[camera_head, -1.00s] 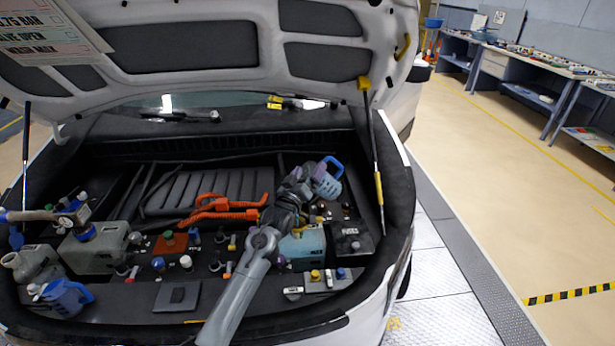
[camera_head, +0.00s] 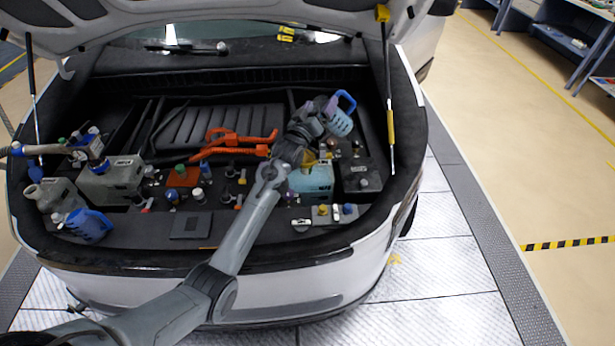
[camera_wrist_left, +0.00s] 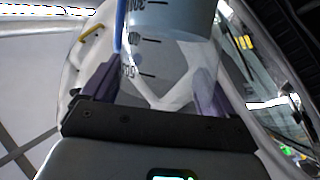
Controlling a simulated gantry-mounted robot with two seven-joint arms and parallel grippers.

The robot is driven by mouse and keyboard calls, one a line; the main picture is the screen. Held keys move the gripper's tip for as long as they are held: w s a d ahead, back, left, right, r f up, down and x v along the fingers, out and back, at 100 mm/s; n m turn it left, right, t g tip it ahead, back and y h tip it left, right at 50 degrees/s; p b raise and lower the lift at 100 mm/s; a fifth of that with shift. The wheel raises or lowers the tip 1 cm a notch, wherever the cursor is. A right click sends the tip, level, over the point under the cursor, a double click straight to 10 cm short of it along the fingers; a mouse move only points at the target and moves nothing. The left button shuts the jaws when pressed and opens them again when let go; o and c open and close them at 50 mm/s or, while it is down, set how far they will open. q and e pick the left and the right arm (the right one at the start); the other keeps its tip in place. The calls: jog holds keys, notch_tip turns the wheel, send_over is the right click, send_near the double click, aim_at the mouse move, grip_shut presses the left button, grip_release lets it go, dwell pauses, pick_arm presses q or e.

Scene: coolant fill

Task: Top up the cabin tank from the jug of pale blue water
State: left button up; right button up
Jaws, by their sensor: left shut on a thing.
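My left gripper (camera_head: 322,113) is shut on a translucent blue jug (camera_head: 340,123) with a blue handle, held tilted above the back right of the car's bay. In the left wrist view, the jug (camera_wrist_left: 168,60) stands between the fingers and shows scale marks and pale blue water. A pale blue tank (camera_head: 314,185) with a dark label sits below the gripper, partly hidden by my arm. Its label is too small to read, so I cannot confirm that it is the cabin tank. My right gripper is not in view.
Orange cables (camera_head: 235,143) lie mid-bay. A black box (camera_head: 362,178) is right of the blue tank. The lid's strut (camera_head: 389,100) rises close right of the held jug.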

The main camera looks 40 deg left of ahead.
pick_arm(q)
jog(key=shift+f+b, duration=0.1)
jog(key=shift+b, duration=0.3)
dwell(0.6)
dwell(0.8)
jog(key=shift+s+a+f+n+t+b, duration=0.1)
jog(key=shift+n+t+b, duration=0.2)
jog(key=shift+b, duration=0.1)
jog(key=shift+y, duration=0.3)
dwell(0.9)
jog(key=shift+s+f+n+t+b, duration=0.1)
jog(key=shift+f+n+t+b, duration=0.25)
jog(key=shift+b, duration=0.35)
jog(key=shift+r, duration=0.1)
dwell(0.8)
jog(key=shift+s+a+f+n+b, duration=0.1)
jog(key=shift+f+n+b, duration=0.15)
jog(key=shift+b, duration=0.25)
